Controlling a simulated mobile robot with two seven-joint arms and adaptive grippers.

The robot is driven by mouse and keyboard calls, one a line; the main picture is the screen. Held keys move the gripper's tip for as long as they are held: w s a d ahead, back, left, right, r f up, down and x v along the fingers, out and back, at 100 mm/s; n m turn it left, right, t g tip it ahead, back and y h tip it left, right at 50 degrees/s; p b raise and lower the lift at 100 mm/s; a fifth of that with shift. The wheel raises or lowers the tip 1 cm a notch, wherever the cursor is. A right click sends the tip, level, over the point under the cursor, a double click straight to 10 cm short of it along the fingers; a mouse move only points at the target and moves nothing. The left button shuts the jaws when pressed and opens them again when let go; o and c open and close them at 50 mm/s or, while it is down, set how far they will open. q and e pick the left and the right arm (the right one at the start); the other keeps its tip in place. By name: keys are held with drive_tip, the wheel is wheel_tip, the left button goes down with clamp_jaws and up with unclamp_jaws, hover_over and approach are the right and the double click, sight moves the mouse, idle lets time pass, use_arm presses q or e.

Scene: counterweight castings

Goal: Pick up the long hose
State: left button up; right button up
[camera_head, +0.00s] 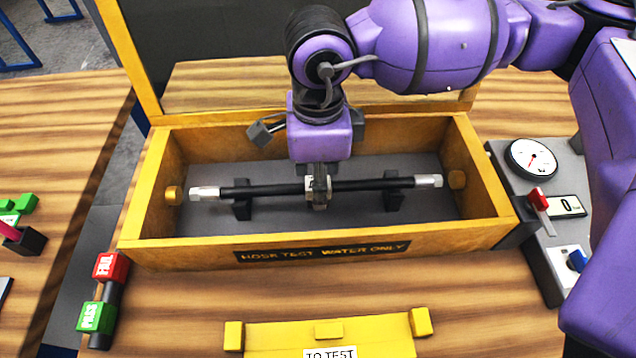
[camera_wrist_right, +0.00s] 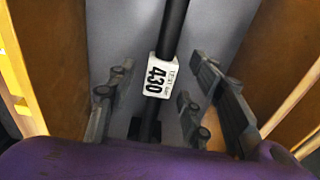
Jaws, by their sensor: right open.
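The long hose (camera_head: 262,189) is a black tube with silver end fittings. It lies level across two dark supports inside the yellow test box (camera_head: 215,248). A white tag on it reads 430 in the right wrist view, where the hose (camera_wrist_right: 172,30) runs between my fingers. My right gripper (camera_head: 319,190) points down over the middle of the hose and hides part of it and of the tag. In the right wrist view my right gripper (camera_wrist_right: 163,90) is open, its fingers on either side of the hose with visible gaps. My left gripper is out of view.
A yellow "TO TEST" tray (camera_head: 375,335) stands in front. Red FAIL (camera_head: 110,266) and green PASS (camera_head: 96,317) blocks are at left. A gauge panel (camera_head: 535,225) with a red lever stands at right. The box walls surround my gripper; its lid stands open behind.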

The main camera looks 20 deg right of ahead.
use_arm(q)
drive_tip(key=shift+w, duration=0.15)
use_arm(e)
drive_tip(key=shift+f, duration=0.2)
drive_tip(key=c, duration=1.1)
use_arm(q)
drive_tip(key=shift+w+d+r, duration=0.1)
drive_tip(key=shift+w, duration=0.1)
use_arm(e)
drive_tip(key=shift+c, duration=0.2)
drive_tip(key=shift+r, duration=0.1)
